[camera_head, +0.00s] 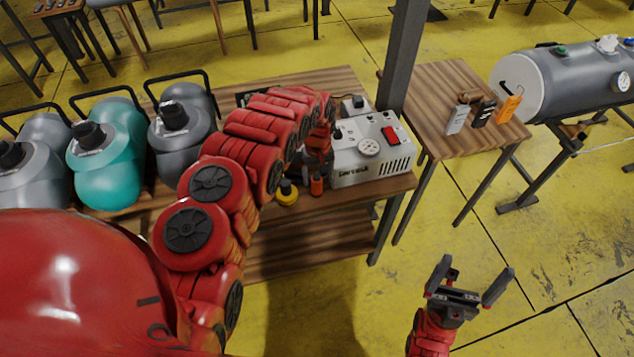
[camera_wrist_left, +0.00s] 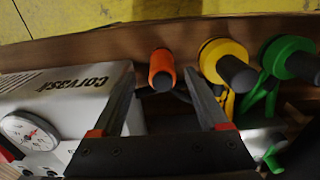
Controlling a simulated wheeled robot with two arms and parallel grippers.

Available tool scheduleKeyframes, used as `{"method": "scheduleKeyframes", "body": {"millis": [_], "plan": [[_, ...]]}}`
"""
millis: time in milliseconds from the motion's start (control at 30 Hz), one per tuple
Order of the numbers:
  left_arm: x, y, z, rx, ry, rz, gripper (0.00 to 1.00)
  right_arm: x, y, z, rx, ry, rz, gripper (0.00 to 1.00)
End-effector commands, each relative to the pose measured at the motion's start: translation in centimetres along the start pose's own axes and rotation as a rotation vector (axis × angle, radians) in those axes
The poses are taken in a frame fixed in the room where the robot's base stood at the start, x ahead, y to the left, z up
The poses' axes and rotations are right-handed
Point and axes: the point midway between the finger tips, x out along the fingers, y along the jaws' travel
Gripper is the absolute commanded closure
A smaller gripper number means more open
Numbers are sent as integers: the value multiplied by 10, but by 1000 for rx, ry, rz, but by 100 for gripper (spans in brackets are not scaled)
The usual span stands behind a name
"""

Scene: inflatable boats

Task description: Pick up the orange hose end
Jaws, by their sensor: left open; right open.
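The orange hose end (camera_head: 317,185) stands near the front edge of the wooden bench, left of the white pump box. It also shows in the left wrist view (camera_wrist_left: 162,70), with a dark tip towards the camera. My left gripper (camera_wrist_left: 160,90) is open, with its two fingers on either side of the orange hose end in that view; I cannot tell whether they touch it. In the head view my left gripper (camera_head: 318,160) is largely hidden by its own arm. My right gripper (camera_head: 474,275) is open and empty above the yellow floor.
The white pump box (camera_head: 372,150) with a gauge stands close beside the left gripper. A yellow hose end (camera_wrist_left: 222,60) and a green one (camera_wrist_left: 290,58) are on the other side. Canisters (camera_head: 105,155) line the bench's left. A small side table (camera_head: 440,85) stands at right.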

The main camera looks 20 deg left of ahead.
Motion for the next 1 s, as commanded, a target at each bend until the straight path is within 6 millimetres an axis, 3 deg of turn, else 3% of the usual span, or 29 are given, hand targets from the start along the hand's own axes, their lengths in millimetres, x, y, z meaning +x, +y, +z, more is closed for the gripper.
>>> {"method": "scheduleKeyframes", "body": {"millis": [167,433,800,867,1000], "plan": [[14,-2,0,0,-3,-1,23,15,1,-2,0,0,0,0],[36,-2,0,2,-3,-1,23,14,1,-2,0,0,0,0],[39,-2,-1,1,0,-1,23,14,1,-2,0,0,0,0],[39,-2,-1,1,0,-1,30,14,1,-2,0,0,0,0],[39,-2,-1,1,0,-1,55,14,1,-2,0,0,0,0]]}}
